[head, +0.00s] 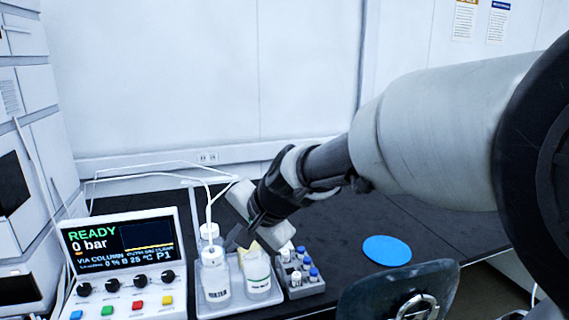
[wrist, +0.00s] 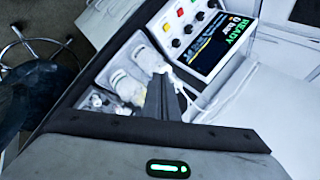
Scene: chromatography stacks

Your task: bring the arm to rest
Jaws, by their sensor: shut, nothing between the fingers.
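My gripper (head: 240,236) is over the bench, just above the white-capped bottles in the head view. Its fingers also show in the wrist view (wrist: 162,98), dark and closed together with nothing between them. Below and beside it stand a labelled clear bottle (head: 215,275) and a second bottle (head: 257,272) with a yellowish top, in a pale tray (head: 238,300). I cannot tell whether the fingers touch a bottle. My arm reaches in from the right of the head view.
A control panel (head: 125,262) reading READY stands left of the bottles, with thin tubes running to them. A grey vial rack (head: 302,287) holds several small capped vials. A blue disc (head: 387,249) lies on the dark bench (head: 345,225). A chair (head: 395,295) is in front.

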